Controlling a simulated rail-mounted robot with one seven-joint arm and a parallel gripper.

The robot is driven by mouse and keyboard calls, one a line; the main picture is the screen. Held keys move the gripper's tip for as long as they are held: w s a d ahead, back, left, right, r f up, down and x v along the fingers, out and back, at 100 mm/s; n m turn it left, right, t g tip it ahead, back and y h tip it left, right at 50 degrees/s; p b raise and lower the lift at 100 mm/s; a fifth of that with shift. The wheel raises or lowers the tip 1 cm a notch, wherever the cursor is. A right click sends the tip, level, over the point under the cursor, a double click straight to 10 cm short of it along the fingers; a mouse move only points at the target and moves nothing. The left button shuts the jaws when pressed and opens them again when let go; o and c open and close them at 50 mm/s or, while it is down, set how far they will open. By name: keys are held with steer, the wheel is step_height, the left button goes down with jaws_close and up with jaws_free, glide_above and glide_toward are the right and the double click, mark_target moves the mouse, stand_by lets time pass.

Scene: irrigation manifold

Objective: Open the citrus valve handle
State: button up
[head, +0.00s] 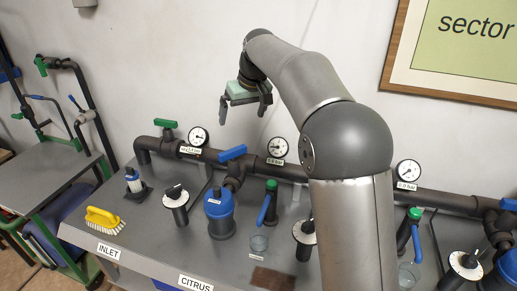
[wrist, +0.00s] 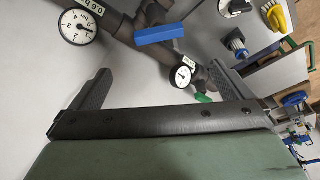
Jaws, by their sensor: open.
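A blue bar handle (head: 232,152) sits on top of the dark pipework, above a blue-capped filter and behind the CITRUS label (head: 195,282). It lies at an angle to the main pipe. In the wrist view the blue handle (wrist: 160,35) shows beyond the fingertips, near the top middle. My gripper (head: 242,117) is open and empty, in the air above the manifold and apart from the handle. Its two fingers (wrist: 160,72) are spread wide in the wrist view. Nothing hides the handle.
A green handle (head: 165,124) stands on the pipe to the left. Gauges (head: 278,148) rise behind the pipe. The blue filter (head: 219,212), a lower blue lever (head: 264,210) and a yellow brush (head: 104,220) are on the grey bench. The air around the gripper is clear.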

steer(key=n, duration=0.1)
steer(key=p, duration=0.2)
glide_toward(232, 150)
steer(key=shift+t, duration=0.3)
steer(key=x, duration=0.8)
steer(key=shift+s+f, duration=0.1)
steer(key=shift+f, duration=0.2)
steer(key=c, duration=0.6)
